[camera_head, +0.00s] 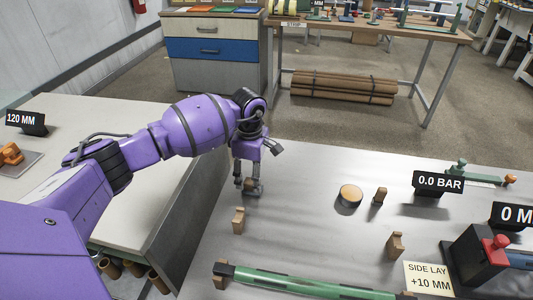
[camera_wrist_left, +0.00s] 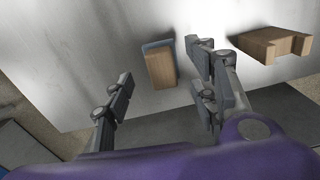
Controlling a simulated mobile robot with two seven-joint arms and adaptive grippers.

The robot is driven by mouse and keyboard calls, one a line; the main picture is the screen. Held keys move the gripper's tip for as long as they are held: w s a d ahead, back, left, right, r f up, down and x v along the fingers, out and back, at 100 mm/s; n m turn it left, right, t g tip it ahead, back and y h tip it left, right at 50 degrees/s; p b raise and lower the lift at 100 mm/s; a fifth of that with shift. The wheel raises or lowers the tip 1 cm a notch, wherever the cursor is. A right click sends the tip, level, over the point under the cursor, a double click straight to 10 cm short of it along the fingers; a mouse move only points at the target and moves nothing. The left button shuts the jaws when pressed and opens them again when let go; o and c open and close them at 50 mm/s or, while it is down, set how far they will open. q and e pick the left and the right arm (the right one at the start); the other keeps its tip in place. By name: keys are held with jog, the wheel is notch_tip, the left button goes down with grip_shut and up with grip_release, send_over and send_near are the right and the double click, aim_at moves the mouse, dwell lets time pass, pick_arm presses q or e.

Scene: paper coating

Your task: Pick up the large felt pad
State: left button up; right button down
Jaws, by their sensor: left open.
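A wooden block with a blue-grey layer along its edge (camera_wrist_left: 160,65) stands on the metal table in the left wrist view. It looks like the felt pad, but I cannot confirm its size. My left gripper (camera_wrist_left: 163,95) is open, with one finger to each side, and the block shows between and beyond the fingertips. In the head view my left gripper (camera_head: 248,187) points down at the table's far left, and the block is mostly hidden by the fingers. I cannot tell whether a finger touches it. My right gripper is not in view.
A notched wooden block (camera_head: 239,221) stands close to the gripper, also in the left wrist view (camera_wrist_left: 274,45). A round wooden piece (camera_head: 350,195), small wooden blocks (camera_head: 395,245), a green bar (camera_head: 300,282) and a pressure display (camera_head: 439,183) share the table.

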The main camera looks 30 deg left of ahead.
pick_arm(q)
notch_tip(320, 180, down, 4)
jog(key=shift+r, duration=0.25)
jog(key=c, duration=1.1)
jog(key=shift+r, duration=0.15)
jog(key=shift+a+r, duration=0.1)
jog(key=shift+r, duration=0.15)
notch_tip(320, 180, up, 2)
jog(key=shift+r, duration=0.1)
jog(key=s+d+r, duration=0.4)
jog(key=s+r, duration=0.1)
jog(key=s+d+r, duration=0.5)
jog(key=shift+s+d+r+b, duration=0.1)
jog(key=shift+s+d+b, duration=0.15)
jog(key=shift+b, duration=0.1)
